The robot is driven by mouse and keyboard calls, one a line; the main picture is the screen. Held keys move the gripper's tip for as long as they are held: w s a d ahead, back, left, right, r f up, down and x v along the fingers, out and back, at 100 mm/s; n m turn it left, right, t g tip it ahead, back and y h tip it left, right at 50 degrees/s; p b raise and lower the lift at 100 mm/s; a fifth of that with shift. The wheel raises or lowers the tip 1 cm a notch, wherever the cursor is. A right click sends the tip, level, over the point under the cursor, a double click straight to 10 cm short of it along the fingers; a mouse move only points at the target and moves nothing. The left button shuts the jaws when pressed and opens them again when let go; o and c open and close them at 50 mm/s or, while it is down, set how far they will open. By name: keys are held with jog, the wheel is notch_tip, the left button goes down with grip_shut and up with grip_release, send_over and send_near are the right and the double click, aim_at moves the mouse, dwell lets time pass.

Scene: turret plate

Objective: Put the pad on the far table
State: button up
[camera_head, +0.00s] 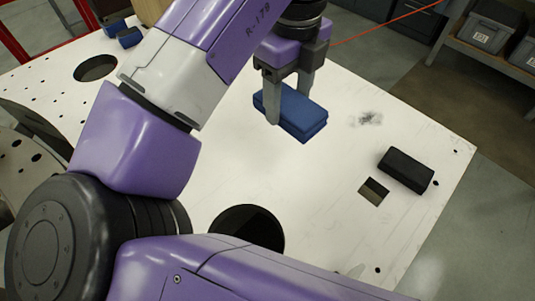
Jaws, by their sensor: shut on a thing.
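A blue pad (302,123) with a flat, layered, box-like shape is between the two fingers of my gripper (289,104). The gripper points down and is shut on the pad, with one finger across its near side. The pad is over a white plate-like table top (330,180) with round and square holes. I cannot tell surely how high the pad is above this surface. Which surface is the far table is not clear from this view.
A black block (406,170) lies on the plate beside a square hole (373,191). A dark smudge (368,118) marks the plate. Small blue objects (129,37) are at the upper left. Grey bins (487,34) stand on a shelf at the upper right. My arm hides much of the left.

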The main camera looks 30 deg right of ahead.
aim_at(281, 170)
notch_tip(281, 170, down, 20)
jog(key=shift+w+r+p, duration=0.1)
jog(key=shift+p, duration=0.65)
jog(key=shift+f, duration=0.2)
jog(key=o, duration=1.5)
jog(key=shift+c, duration=0.2)
notch_tip(281, 170, up, 12)
jog(key=b, duration=0.1)
jog(key=shift+r+b, duration=0.2)
jog(key=shift+b, duration=0.15)
